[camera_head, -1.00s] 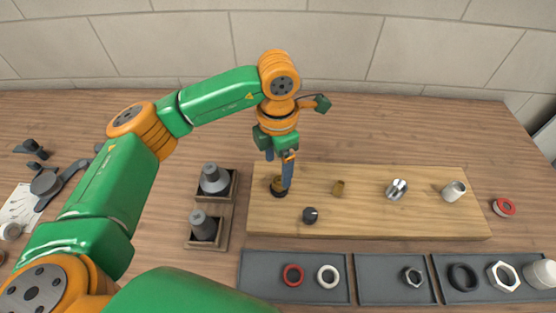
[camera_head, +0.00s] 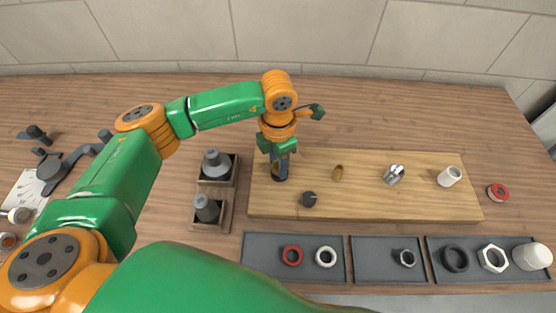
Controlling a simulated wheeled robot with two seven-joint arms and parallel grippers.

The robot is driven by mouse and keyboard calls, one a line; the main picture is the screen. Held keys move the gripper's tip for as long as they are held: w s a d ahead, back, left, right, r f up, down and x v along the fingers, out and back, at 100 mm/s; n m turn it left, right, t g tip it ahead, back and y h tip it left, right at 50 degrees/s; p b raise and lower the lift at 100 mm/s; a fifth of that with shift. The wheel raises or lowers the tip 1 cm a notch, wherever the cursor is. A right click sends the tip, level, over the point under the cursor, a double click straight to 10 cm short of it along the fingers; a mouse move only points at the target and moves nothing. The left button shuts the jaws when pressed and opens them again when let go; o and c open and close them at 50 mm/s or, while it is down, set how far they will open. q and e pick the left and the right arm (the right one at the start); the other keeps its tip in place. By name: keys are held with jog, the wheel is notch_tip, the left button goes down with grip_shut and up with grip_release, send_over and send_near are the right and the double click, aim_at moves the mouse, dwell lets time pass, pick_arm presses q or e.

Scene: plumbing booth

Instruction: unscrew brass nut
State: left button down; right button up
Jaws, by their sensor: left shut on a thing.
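My left gripper (camera_head: 280,168) points down at the left end of the wooden board (camera_head: 365,208). It is shut on the brass nut (camera_head: 279,179) of the dark fitting there. The fingers hide most of the nut, and its thread cannot be seen. A small brass stub (camera_head: 338,172) stands on the board to the right of the gripper, apart from it. My right gripper is out of view.
The board also holds a black knob (camera_head: 309,199), a chrome fitting (camera_head: 394,174) and a white pipe piece (camera_head: 449,176). Grey trays (camera_head: 352,274) with rings and nuts lie in front. Two wooden holders (camera_head: 218,186) with grey cones stand left. A red-and-white roll (camera_head: 497,192) lies right.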

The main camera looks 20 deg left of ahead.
pick_arm(q)
jog(key=n, duration=0.6)
jog(key=shift+s+d+r, duration=0.1)
jog(key=shift+d, duration=0.05)
jog(key=n, duration=0.5)
jog(key=shift+d+r+p, duration=0.1)
jog(key=shift+p, duration=0.2)
jog(key=n, duration=0.2)
jog(key=shift+n, duration=0.4)
grip_release()
notch_tip(320, 180, up, 5)
jog(key=p, duration=0.4)
jog(key=shift+r, duration=0.1)
